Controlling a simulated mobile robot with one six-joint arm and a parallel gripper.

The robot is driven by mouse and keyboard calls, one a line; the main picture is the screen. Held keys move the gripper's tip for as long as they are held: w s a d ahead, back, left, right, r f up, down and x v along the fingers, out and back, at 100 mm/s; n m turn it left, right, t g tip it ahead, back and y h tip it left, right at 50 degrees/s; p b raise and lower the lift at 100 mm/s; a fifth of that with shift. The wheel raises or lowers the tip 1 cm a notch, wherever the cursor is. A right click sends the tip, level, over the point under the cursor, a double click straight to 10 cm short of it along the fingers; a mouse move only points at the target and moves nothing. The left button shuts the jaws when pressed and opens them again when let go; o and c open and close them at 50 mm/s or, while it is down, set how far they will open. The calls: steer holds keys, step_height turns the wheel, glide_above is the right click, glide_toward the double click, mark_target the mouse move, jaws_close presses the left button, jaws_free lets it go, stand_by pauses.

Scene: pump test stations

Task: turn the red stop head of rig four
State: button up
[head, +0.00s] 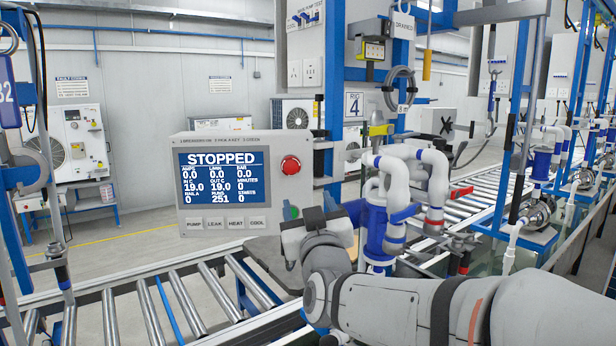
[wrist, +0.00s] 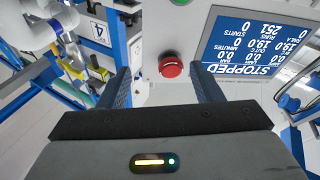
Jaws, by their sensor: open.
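The red stop head (head: 291,165) is a round red knob at the right of the grey control panel (head: 205,145), beside a blue screen (head: 224,176) that reads STOPPED. In the head view my gripper (head: 308,216) is below the stop head, apart from it, and its fingers show only in part. In the wrist view the panel is upside down. The stop head (wrist: 171,67) shows there between and beyond the two blue fingers of my gripper (wrist: 161,88). The fingers are open, with nothing between them. A RIG 4 sign (head: 354,104) hangs on the blue post to the right.
A row of buttons, PUMP, LEAK, HEAT and COOL (head: 228,223), runs along the panel's lower edge. White pipes (head: 432,175) and a blue pump body (head: 379,230) stand close to the right of my gripper. A roller conveyor (head: 180,300) runs below.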

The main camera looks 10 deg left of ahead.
mark_target(292, 171)
steer(key=shift+t, duration=0.7)
steer(key=w+a+r+p, duration=0.1)
steer(key=w+a+r, duration=0.1)
steer(key=w, duration=0.1)
steer(key=w+a+r+p, duration=0.2)
steer(key=a, duration=0.1)
steer(key=shift+w+r, duration=0.4)
